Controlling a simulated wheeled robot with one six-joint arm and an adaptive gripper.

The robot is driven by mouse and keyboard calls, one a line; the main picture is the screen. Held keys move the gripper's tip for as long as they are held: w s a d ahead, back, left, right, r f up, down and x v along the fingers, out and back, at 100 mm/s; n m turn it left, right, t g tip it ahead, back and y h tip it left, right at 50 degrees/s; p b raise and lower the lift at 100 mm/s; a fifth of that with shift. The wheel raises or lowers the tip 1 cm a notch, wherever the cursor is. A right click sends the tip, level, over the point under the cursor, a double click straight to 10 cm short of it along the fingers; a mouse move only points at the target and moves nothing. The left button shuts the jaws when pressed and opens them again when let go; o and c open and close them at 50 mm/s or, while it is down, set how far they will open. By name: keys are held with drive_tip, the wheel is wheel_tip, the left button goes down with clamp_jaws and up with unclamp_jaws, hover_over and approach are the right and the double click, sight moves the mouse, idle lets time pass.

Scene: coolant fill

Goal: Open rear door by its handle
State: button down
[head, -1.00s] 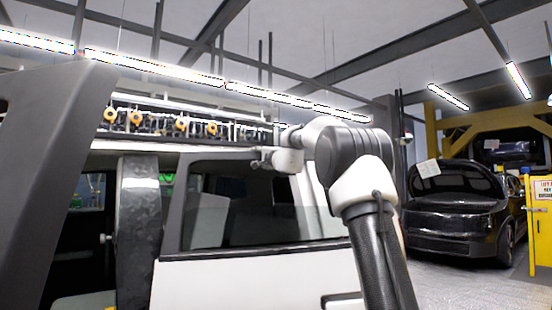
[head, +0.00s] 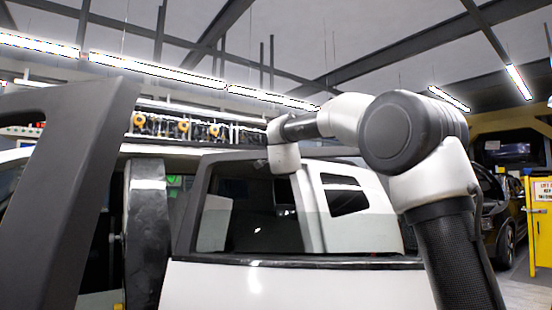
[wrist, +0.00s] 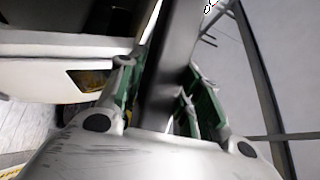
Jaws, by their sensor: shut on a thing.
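The white rear door (head: 300,287) with its dark window frame (head: 190,205) fills the lower middle of the head view. Its handle is not visible there. My arm reaches in from the right, and its wrist end is over the upper part of the door window. My gripper (wrist: 160,95) shows in the wrist view, with green-padded fingers on both sides of a dark bar (wrist: 168,70). It is shut on this bar. I cannot tell whether the bar is the handle or part of the door frame. The fingers are hidden in the head view.
A large dark slanted panel (head: 75,190) stands close at the left. A dark mottled pillar (head: 146,240) is beside the door. A white body part with a small window (head: 347,200) shows beyond the door. A yellow cabinet (head: 539,235) and a dark car are at the right.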

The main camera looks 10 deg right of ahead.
drive_tip(key=s+m+h, duration=0.1)
drive_tip(key=s+h, duration=0.2)
drive_tip(key=s, duration=0.3)
drive_tip(key=shift+a+m+g, duration=0.3)
drive_tip(key=shift+g, duration=0.1)
drive_tip(key=c, duration=1)
unclamp_jaws()
drive_tip(key=v, duration=1.2)
